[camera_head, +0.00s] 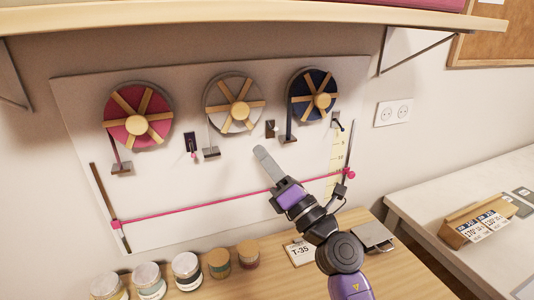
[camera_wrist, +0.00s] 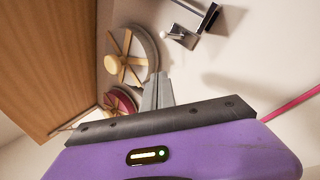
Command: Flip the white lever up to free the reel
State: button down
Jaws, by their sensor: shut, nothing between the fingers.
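The white reel (camera_head: 238,110) with wooden spokes is the middle one of three on the wall panel. The small white lever (camera_head: 272,126) sits on a dark plate to its right; at this size I cannot tell its exact tilt. My gripper (camera_head: 262,152) is shut and empty, with its fingertips just below and left of that lever, apart from it in the picture. In the wrist view my shut fingers (camera_wrist: 158,92) point toward the panel beside the white reel (camera_wrist: 135,52); a small pale knob (camera_wrist: 166,36) shows near a dark bracket.
A crimson reel (camera_head: 137,118) with a lever (camera_head: 192,147) is at left, and a navy reel (camera_head: 318,95) with a dark lever (camera_head: 337,121) at right. A pink cord (camera_head: 200,205) crosses below. Several jars (camera_head: 187,270) stand on the bench. A shelf (camera_head: 250,20) overhangs.

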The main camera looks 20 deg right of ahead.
jog(key=s+d+r+p, duration=0.1)
jog(key=s+d+r, duration=0.2)
jog(key=s, duration=0.4)
jog(key=shift+s, duration=0.4)
jog(key=shift+r, duration=0.1)
jog(key=s+f+m+g+h, duration=0.2)
jog(key=s+f+m, duration=0.5)
jog(key=s+m, duration=0.3)
jog(key=s+a+f+m+g+h, duration=0.1)
jog(key=s+f+m, duration=0.7)
jog(key=s, duration=0.8)
jog(key=s+f+m+g+h, duration=0.4)
jog(key=s+f+m, duration=0.3)
jog(key=s+m, duration=0.5)
jog(key=shift+s+a+f, duration=0.3)
jog(key=shift+s+a, duration=0.05)
jog(key=shift+s, duration=0.35)
